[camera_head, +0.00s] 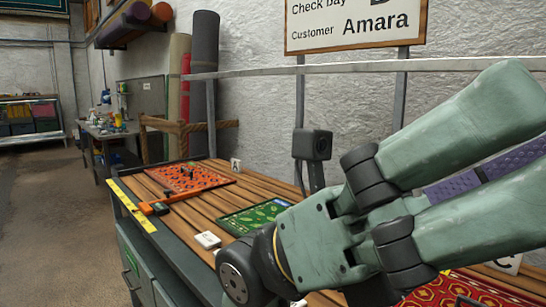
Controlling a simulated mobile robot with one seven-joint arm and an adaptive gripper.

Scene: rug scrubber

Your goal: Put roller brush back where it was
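I cannot make out a roller brush for sure in the head view. A small orange-and-black tool (153,208) lies on the slatted wooden bench top near its left edge, by a yellow ruler strip (133,206); I cannot tell whether it is the brush. My green arm covers the right side and lower middle of the view and hides part of the bench. My gripper is not in view, so what it holds cannot be seen.
An orange rug sample (188,178) with small dark items on it, a green patterned sample (254,217) and a red patterned one (455,292) lie on the bench. A white block (207,240) sits near the front edge. A dark box on a post (312,145) stands behind.

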